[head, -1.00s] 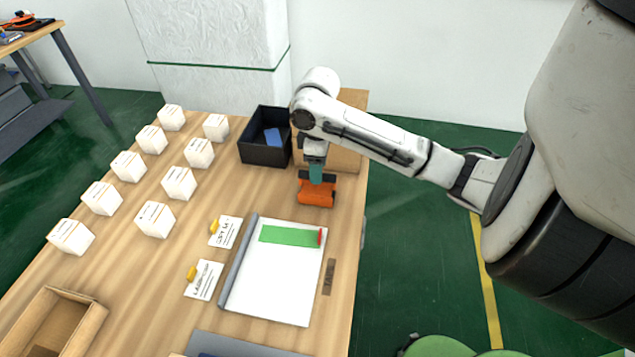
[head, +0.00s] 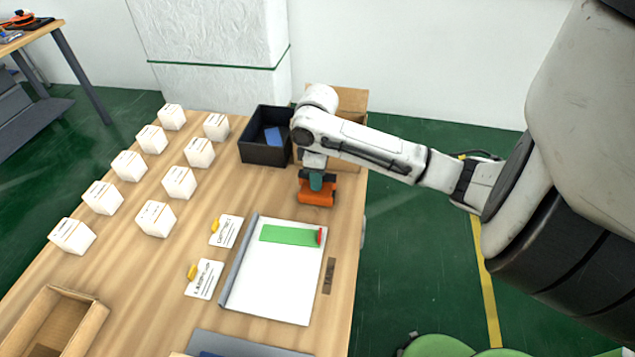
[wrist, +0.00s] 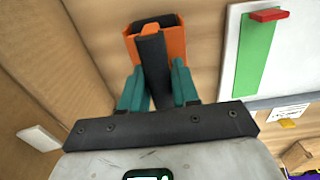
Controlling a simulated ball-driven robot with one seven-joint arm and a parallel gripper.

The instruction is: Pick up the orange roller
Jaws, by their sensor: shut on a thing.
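The orange roller (head: 317,194) sits on the wooden table, right of centre, between the cardboard box and the white board. It also shows in the wrist view as an orange frame (wrist: 176,42) with a dark handle (wrist: 152,62). My gripper (head: 317,181) is directly above it, pointing down. In the wrist view the teal fingers of my gripper (wrist: 157,88) stand on either side of the dark handle and are shut on it. The roller appears to rest on the table; any small gap under it cannot be told.
A black bin (head: 262,155) holding a blue item (head: 272,137) stands left of the gripper. A cardboard box (head: 345,100) stands behind it. A white board with a green strip (head: 288,235) lies in front. Several white boxes (head: 180,183) fill the table's left side.

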